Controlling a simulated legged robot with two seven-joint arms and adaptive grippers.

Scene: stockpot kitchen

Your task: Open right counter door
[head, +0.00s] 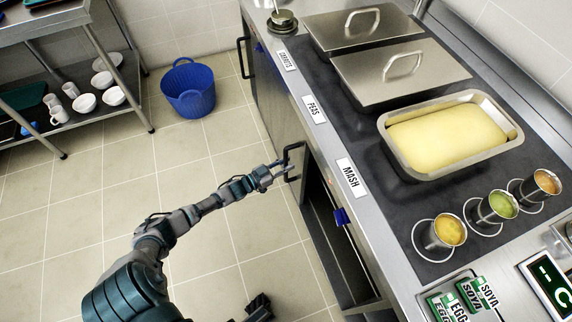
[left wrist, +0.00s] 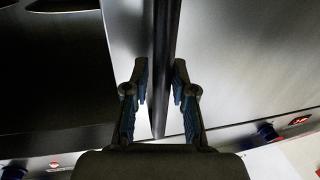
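The steel counter has a door (head: 285,122) below the labels, with a dark upright bar handle (head: 301,152). I cannot tell whether this door stands slightly ajar. My left gripper (head: 284,172) is at this handle. In the left wrist view the dark handle bar (left wrist: 165,60) runs between the two fingers of my left gripper (left wrist: 161,72). The fingers are apart, one on each side of the bar, and do not look clamped on it. A dark part at the bottom of the head view, likely my right gripper (head: 259,307), is partly cut off.
A second dark handle (head: 246,57) is further back on the counter. An open dark bay (head: 335,240) lies nearer. Lidded pans (head: 400,72), a mash tray (head: 450,138) and cups (head: 446,232) stand on top.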

